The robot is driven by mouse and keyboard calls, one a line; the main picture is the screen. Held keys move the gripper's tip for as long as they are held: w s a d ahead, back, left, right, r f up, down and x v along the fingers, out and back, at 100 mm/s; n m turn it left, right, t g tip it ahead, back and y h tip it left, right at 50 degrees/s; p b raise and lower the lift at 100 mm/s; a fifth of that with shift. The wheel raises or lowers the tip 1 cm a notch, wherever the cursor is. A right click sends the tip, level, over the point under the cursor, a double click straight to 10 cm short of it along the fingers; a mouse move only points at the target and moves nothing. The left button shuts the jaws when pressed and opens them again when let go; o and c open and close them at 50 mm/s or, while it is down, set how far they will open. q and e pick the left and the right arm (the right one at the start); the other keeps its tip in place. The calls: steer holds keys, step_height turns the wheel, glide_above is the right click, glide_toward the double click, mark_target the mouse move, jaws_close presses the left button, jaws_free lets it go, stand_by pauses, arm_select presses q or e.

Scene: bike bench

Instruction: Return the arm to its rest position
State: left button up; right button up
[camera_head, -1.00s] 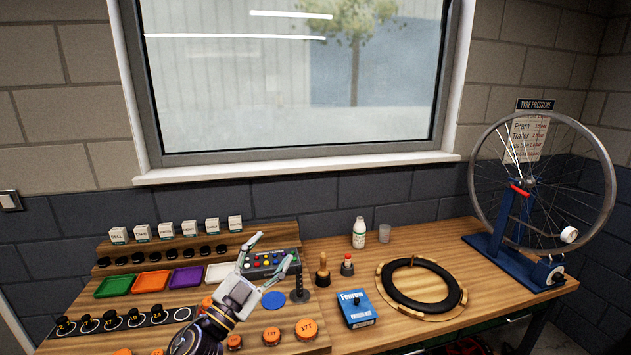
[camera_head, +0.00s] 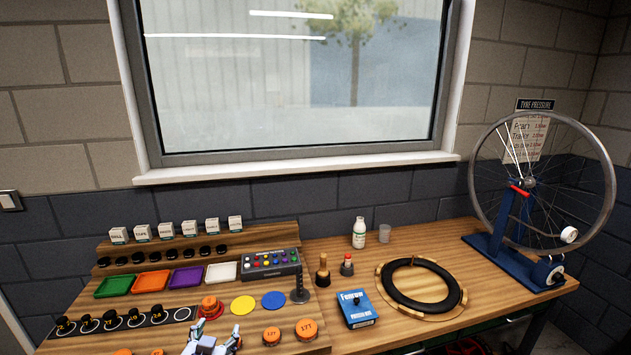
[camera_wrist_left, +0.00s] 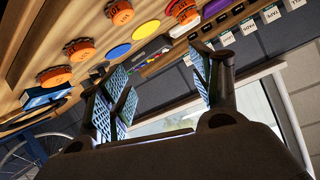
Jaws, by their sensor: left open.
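My left gripper (camera_head: 212,343) is low at the bottom edge of the head view, over the front of the bench. Only its fingers and a little of its body show there. In the left wrist view its fingers (camera_wrist_left: 162,95) stand wide apart with nothing between them. The gripper is open and empty. My right gripper is not in view.
Coloured trays (camera_head: 152,281), a button box (camera_head: 271,263) and a dark post (camera_head: 299,289) are behind. A blue box (camera_head: 357,309), a tyre ring (camera_head: 420,286) and a wheel stand (camera_head: 513,262) are further right.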

arm_select(q)
steer(key=s+d+f+g+h, duration=0.1)
steer(key=s+f+g, duration=0.5)
steer(key=s, duration=0.4)
steer(key=s+d+f+g+h, duration=0.1)
steer(key=s+f+g, duration=0.3)
steer(key=s+f, duration=0.4)
steer(key=s+f+g, duration=0.1)
steer(key=s+f, duration=0.1)
steer(key=f, duration=1.4)
steer(key=s+f, duration=0.2)
steer(key=f, duration=1.4)
steer(key=s+a+f, duration=0.2)
steer(key=s+f, duration=0.7)
steer(key=s, duration=0.2)
steer(key=s+a+f+g, duration=0.1)
steer(key=s+a+f, duration=0.1)
steer(key=s+f, duration=0.8)
steer(key=shift+s+a+f+m, duration=0.3)
steer(key=shift+s, duration=0.35)
